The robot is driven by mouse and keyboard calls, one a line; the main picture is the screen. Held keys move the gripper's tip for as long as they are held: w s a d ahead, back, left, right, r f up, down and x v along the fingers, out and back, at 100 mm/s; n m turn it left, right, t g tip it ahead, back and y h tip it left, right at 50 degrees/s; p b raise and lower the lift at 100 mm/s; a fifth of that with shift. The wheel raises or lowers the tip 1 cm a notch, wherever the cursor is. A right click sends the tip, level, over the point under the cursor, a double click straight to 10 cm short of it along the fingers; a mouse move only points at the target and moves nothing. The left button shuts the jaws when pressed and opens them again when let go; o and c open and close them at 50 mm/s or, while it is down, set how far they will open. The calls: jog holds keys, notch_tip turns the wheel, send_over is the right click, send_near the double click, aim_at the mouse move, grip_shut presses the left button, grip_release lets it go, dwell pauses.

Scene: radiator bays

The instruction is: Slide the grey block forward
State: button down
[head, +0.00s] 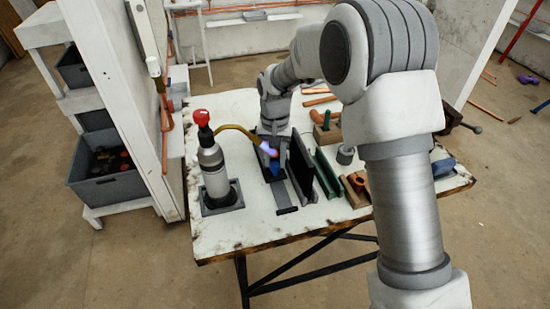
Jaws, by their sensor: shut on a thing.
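My gripper (273,155) reaches down over the left-middle of the white table, with the wrist above it. It is shut on what looks like the grey block (266,174), a dark grey piece at the back end of a flat grey strip (283,194). The fingers and their contact are small and partly covered, so the exact grip is hard to see. A small blue patch shows at the fingers. The strip runs toward the table's front edge and ends in a dark stop (287,210).
A gas bottle (213,168) with a red knob stands left of the gripper. Its yellow hose (238,129) leads to a nozzle glowing violet (267,148) close by the gripper. A dark upright plate (301,166) and a green channel (327,174) stand just right.

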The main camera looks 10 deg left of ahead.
jog(key=c, duration=0.5)
grip_release()
notch_tip(320, 180, up, 17)
jog(key=shift+r+p, duration=0.2)
jog(key=shift+p, duration=0.95)
